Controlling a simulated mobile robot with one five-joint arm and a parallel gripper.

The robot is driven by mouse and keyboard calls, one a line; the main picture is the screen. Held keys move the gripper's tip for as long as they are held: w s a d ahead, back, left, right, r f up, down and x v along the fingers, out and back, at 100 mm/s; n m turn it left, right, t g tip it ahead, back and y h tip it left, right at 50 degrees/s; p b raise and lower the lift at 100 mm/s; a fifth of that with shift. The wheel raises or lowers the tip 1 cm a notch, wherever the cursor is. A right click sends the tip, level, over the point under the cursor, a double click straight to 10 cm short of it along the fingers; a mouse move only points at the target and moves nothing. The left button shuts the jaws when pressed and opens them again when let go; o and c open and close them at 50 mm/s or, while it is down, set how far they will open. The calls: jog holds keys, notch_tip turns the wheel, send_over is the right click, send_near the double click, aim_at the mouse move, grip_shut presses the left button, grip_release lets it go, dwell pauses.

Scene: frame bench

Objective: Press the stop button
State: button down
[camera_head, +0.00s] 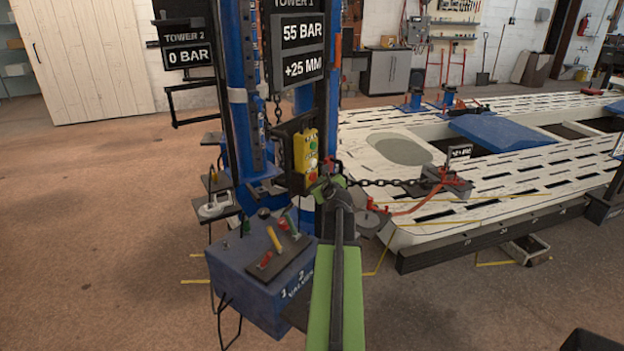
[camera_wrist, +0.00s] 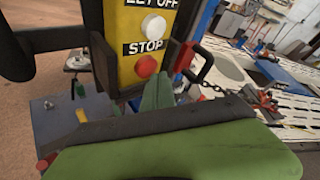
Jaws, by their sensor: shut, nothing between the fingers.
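A yellow button box (camera_head: 305,153) hangs on the blue tower post, with green, white and red buttons in a column. In the wrist view the box (camera_wrist: 142,30) fills the upper middle. A white button (camera_wrist: 154,26) sits under the words LET OFF. The red stop button (camera_wrist: 146,66) sits below the word STOP. My gripper (camera_wrist: 160,84) is shut and empty, its green fingertips just below and slightly right of the red button. I cannot tell whether they touch it. In the head view my gripper (camera_head: 324,181) is at the box's lower end, partly hidden by my arm.
A blue valve box (camera_head: 240,285) with levers stands at lower left of the tower. A chain (camera_head: 390,182) runs right from the tower to a red clamp (camera_head: 450,180) on the slotted frame bench (camera_head: 440,235). The tower display (camera_head: 302,32) reads 55 BAR, +25 MM. Open floor lies left.

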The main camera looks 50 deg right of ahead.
dwell(0.5)
jog(key=shift+w, duration=0.6)
jog(key=shift+s, duration=0.65)
jog(key=s, duration=0.6)
dwell(0.4)
dwell(0.3)
